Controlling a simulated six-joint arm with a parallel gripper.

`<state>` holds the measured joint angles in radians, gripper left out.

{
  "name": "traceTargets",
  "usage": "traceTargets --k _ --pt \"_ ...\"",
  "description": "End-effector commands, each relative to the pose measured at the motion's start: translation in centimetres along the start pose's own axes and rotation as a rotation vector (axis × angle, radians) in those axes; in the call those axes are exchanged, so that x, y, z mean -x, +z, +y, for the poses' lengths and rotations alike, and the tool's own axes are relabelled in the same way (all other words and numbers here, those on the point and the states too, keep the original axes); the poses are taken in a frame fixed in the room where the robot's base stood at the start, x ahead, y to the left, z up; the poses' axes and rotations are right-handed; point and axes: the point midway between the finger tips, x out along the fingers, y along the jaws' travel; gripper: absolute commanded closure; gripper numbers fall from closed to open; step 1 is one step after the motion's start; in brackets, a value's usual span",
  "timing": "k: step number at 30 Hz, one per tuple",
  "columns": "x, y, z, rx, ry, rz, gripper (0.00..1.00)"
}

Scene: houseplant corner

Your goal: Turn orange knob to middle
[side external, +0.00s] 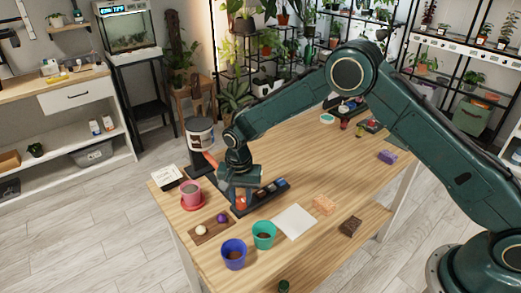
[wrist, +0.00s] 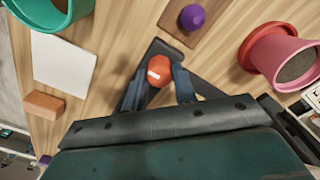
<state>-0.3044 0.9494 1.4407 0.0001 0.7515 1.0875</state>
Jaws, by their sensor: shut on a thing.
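The orange knob (wrist: 160,69) sits between the two fingers of my gripper (wrist: 157,80) in the wrist view. A white mark shows on the knob's face. The fingers close on the knob from either side. In the side view my gripper (side external: 237,188) reaches down over the dark panel (side external: 261,199), and part of the orange knob (side external: 240,202) shows at its lower end. My gripper hides much of the knob there, and I cannot tell the exact angle to which it is turned.
Next to my gripper stand a pink pot (side external: 190,190), a blue pot (side external: 233,252) and a teal pot (side external: 264,234). A wooden board (side external: 211,228) holds a purple and a pale knob. A white sheet (side external: 294,221) lies right of the pots. The table's middle is mostly clear.

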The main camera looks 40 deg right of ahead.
Motion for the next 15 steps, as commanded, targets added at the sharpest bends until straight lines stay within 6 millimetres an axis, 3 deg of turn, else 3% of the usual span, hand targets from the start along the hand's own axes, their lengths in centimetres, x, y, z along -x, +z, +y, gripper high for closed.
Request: traceTargets --k 5,6,9,15 --pt "0.09 0.02 -0.04 0.000 -0.001 0.000 0.95" --pt "0.09 0.02 -0.04 0.000 -0.001 0.000 0.69" --pt "0.07 0.02 -0.03 -0.001 -0.001 0.000 0.51" --pt "0.04 0.01 -0.02 -0.002 0.000 0.000 0.51"
